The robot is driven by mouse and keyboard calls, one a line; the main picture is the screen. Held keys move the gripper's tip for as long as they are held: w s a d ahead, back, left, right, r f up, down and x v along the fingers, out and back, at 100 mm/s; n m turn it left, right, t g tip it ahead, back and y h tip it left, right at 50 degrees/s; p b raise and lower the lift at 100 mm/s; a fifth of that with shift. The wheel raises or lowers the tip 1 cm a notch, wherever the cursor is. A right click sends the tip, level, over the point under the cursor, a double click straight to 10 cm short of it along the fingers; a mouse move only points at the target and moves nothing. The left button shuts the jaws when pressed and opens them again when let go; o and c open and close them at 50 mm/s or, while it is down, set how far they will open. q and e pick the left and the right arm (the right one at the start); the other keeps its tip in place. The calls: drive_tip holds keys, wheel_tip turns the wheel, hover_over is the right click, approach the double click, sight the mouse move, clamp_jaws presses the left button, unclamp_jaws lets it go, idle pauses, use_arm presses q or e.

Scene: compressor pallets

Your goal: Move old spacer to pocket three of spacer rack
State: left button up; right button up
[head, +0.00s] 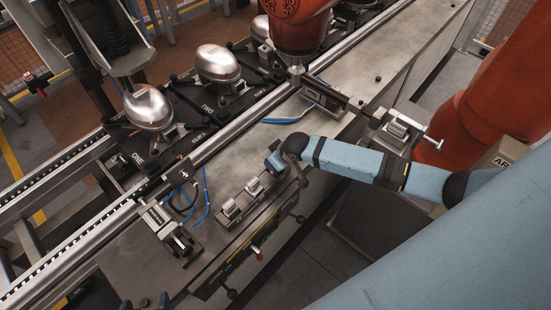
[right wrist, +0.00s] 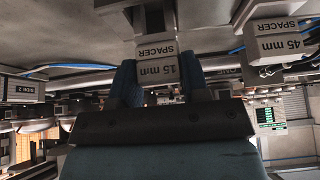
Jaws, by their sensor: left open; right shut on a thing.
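My right arm enters from the right in the head view, and its gripper (head: 277,160) is low at the upper end of the spacer rack (head: 226,238). In the right wrist view the blue fingers are shut on a grey block, a spacer marked 15 mm (right wrist: 163,68), seen upside down. Whether it touches the rack is hidden. Two grey blocks (head: 230,208) (head: 253,186) stand in the rack, left of the gripper. A spacer marked 45 mm (right wrist: 280,42) is beside the held one.
Clamp fixtures stand on the bench at left (head: 165,230) and right (head: 398,130). Domed compressors (head: 149,107) (head: 217,63) sit on pallets behind the rail. Blue hoses (head: 201,196) lie near the left fixture. An orange robot arm (head: 298,28) hangs over the bench at the top.

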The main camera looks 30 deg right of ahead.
use_arm(q)
drive_tip(key=shift+f, duration=0.25)
use_arm(e)
drive_tip(key=shift+f, duration=0.35)
drive_tip(key=o, duration=1.1)
drive_tip(key=shift+c, duration=0.2)
use_arm(q)
drive_tip(key=shift+s, duration=0.25)
drive_tip(key=shift+f, duration=0.1)
drive_tip(key=shift+s, duration=0.1)
use_arm(e)
drive_tip(key=shift+s+r, duration=0.1)
use_arm(q)
drive_tip(key=shift+w+d+f+b, duration=0.2)
drive_tip(key=shift+f+b, duration=0.15)
drive_tip(key=shift+b, duration=0.3)
use_arm(e)
drive_tip(key=v, duration=1.3)
drive_tip(key=shift+s+r, duration=0.15)
drive_tip(key=shift+r, duration=0.15)
